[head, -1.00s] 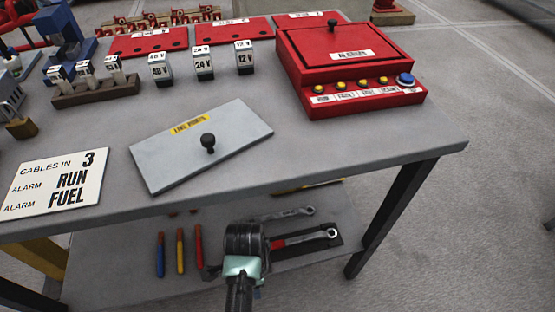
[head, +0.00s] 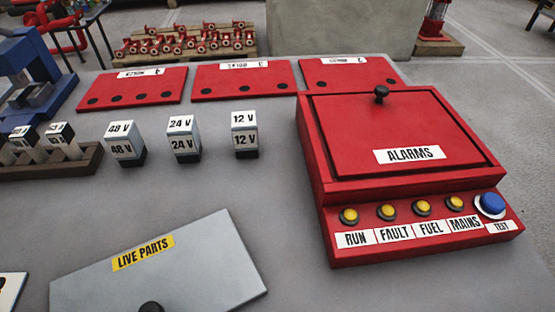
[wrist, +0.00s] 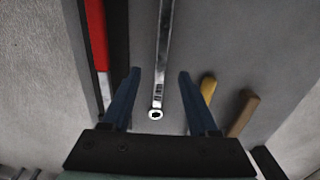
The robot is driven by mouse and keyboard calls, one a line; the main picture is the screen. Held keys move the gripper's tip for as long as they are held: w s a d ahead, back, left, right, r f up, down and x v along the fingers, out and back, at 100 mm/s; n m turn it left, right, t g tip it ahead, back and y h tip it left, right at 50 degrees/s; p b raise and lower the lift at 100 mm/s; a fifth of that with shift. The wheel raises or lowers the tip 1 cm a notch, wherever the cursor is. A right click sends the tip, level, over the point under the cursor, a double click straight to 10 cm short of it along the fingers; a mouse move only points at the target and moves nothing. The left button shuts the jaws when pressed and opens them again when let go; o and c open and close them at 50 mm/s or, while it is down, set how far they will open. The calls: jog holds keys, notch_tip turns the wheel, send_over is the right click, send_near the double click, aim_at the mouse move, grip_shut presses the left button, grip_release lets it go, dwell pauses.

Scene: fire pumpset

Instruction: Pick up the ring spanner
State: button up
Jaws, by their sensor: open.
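The ring spanner (wrist: 161,50) is a long, shiny metal bar in the wrist view, running from the top edge down to a small ring end (wrist: 155,114). My gripper (wrist: 160,73) is open, with one dark blue finger on each side of the spanner. The ring end lies between the fingers in the picture, nearer the palm. The fingers do not appear to touch it. How high the fingers are above it I cannot tell. The spanner's far end is out of frame. The head view now shows neither spanner nor gripper.
The head view shows the tabletop with a red alarms box (head: 400,130), a grey live parts plate (head: 190,275) and labelled voltage blocks (head: 184,138).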

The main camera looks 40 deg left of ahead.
notch_tip(320, 180, down, 8)
jog(key=b, duration=0.4)
jog(key=shift+a+r+b, duration=0.15)
jog(key=shift+b, duration=0.15)
jog(key=shift+r, duration=0.1)
grip_shut()
dwell(1.0)
